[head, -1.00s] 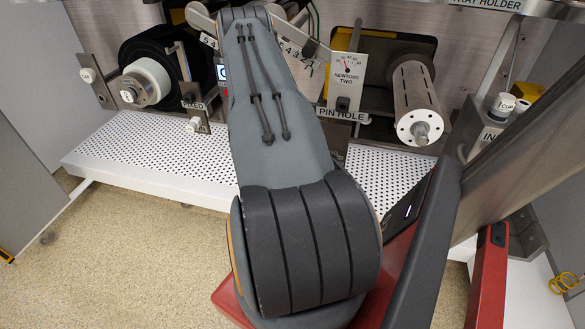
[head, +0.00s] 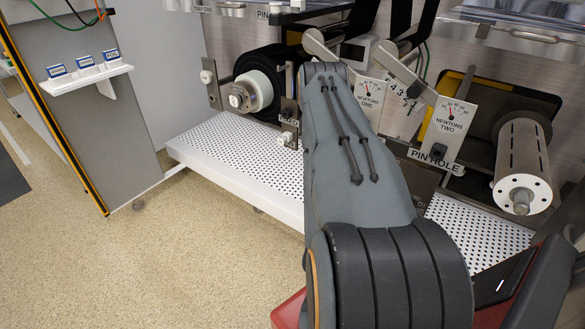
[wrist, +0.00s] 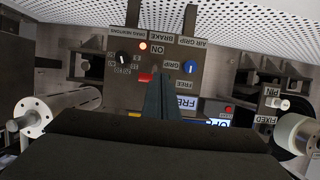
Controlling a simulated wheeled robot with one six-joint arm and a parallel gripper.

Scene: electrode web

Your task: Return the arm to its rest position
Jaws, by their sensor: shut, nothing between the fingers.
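My arm (head: 355,165) reaches forward from the lower right of the head view, over the white perforated shelf toward the machine front. My gripper (wrist: 167,85) is hidden behind the arm in the head view. In the wrist view its narrow blue-grey fingers stand together at the middle, shut and empty. The wrist picture is upside down. Behind the fingers is a control panel (wrist: 118,90) with a red light, a black dial and a blue knob (wrist: 190,67). I cannot tell the exact gap between fingers and panel.
The perforated shelf (head: 235,160) lies below the machine. A black roll with a white core (head: 255,90) is left of the arm; a metal roller (head: 522,165) is at the right. A grey cabinet (head: 85,120) with a small label shelf (head: 90,75) stands left. Open floor (head: 190,250) lies in front.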

